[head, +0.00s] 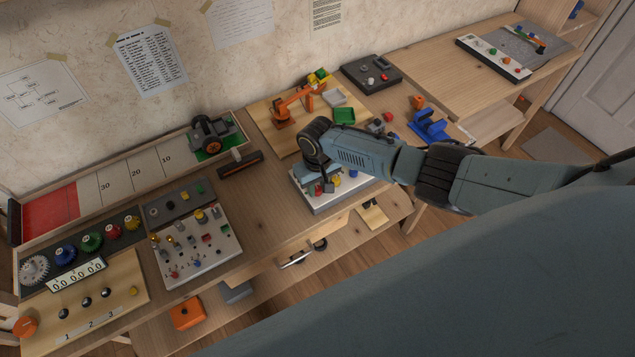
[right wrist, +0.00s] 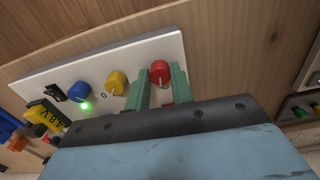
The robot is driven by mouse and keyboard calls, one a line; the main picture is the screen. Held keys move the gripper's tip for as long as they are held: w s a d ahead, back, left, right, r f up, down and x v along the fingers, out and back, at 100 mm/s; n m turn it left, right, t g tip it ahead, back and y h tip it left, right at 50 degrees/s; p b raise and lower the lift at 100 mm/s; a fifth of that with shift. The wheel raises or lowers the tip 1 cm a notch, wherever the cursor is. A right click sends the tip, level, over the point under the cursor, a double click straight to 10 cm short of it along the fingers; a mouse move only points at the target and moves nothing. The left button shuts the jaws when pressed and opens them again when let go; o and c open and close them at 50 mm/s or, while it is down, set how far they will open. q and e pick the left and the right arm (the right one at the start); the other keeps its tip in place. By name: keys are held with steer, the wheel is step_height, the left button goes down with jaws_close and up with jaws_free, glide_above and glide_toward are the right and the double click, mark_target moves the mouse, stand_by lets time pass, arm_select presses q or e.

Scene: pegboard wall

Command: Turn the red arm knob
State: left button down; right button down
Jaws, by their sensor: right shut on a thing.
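The red arm knob (right wrist: 160,72) sits at the right end of a row on a white control panel (right wrist: 140,57), with a white pointer line on its face. My right gripper (right wrist: 161,84) has one green finger on each side of the knob and is shut on it. In the head view the right gripper (head: 319,188) reaches down over the panel (head: 337,200), and the knob is small and partly hidden there. My left gripper is not in view.
A yellow knob (right wrist: 116,83) and a blue knob (right wrist: 79,92) are beside the red one; a green light glows by the blue knob. An orange toy arm (head: 296,101) stands on a board behind the panel. Another knob board (head: 190,240) is at the left.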

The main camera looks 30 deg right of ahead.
steer(key=m+p, duration=0.1)
steer(key=m, duration=0.1)
steer(key=shift+a+r+m+p, duration=0.1)
steer(key=shift+r+m+p, duration=0.05)
steer(key=shift+m+p, duration=0.25)
steer(key=m+p, duration=0.1)
steer(key=m, duration=0.1)
steer(key=shift+m, duration=0.4)
steer(key=shift+m+p, duration=0.8)
steer(key=shift+m, duration=1.4)
steer(key=c, duration=1.2)
jaws_free()
